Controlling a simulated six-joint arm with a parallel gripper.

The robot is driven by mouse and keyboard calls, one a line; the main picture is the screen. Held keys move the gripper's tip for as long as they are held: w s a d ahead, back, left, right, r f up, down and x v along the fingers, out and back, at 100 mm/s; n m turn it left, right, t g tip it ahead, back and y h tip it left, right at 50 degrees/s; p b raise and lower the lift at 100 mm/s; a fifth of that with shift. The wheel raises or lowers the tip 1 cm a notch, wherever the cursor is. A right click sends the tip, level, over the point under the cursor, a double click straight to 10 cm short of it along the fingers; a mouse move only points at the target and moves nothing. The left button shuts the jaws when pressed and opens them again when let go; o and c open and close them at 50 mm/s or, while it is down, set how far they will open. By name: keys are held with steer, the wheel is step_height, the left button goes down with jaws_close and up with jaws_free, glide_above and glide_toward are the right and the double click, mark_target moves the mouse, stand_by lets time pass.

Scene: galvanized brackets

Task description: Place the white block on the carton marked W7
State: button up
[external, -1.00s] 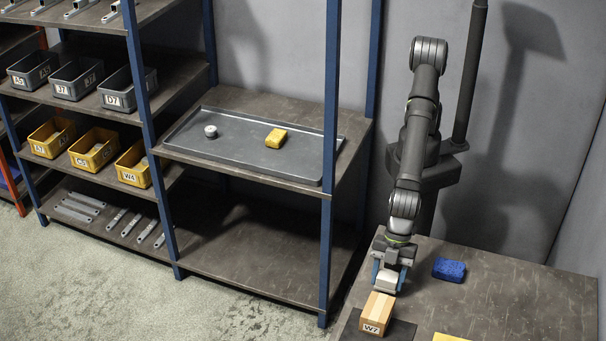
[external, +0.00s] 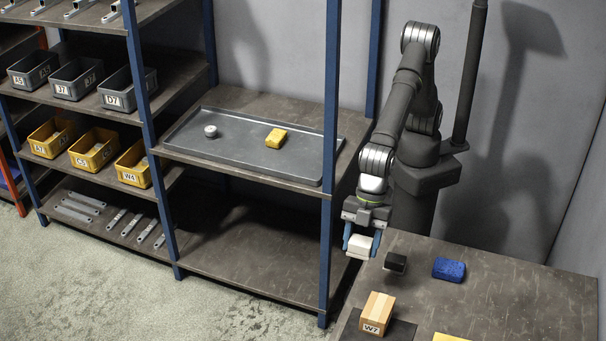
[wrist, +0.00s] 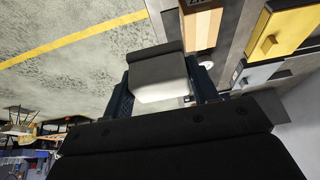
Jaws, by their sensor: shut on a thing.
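My gripper (external: 361,240) is shut on the white block (external: 358,248), one finger on either side of it. The block hangs in the air near the left edge of the table, up and to the left of the carton in the external view. In the wrist view the white block (wrist: 158,78) sits between the fingers (wrist: 162,97). The carton marked W7 (external: 377,312) is a tan box on a dark mat at the front left of the table, its top bare. The carton also shows in the wrist view (wrist: 202,25), beyond the block and apart from it.
A small black block (external: 395,262) and a blue sponge (external: 449,269) lie on the table (external: 510,300) behind the carton. A yellow item (external: 450,337) is cut off at the front. A rack with a blue post (external: 329,150) and a grey tray (external: 240,160) stands at the left.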

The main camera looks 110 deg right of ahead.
glide_above(380, 302)
steer(key=s+d, duration=0.1)
step_height(380, 302, down, 5)
steer(key=shift+s+f, duration=0.1)
steer(key=shift+f, duration=2.05)
steer(key=shift+f, duration=0.1)
steer(key=o, duration=0.9)
steer(key=shift+f, duration=0.1)
steer(key=shift+o, duration=0.5)
steer(key=shift+s+d+r, duration=0.1)
steer(key=shift+r, duration=0.35)
steer(key=v, duration=1.1)
steer(key=shift+r, duration=0.2)
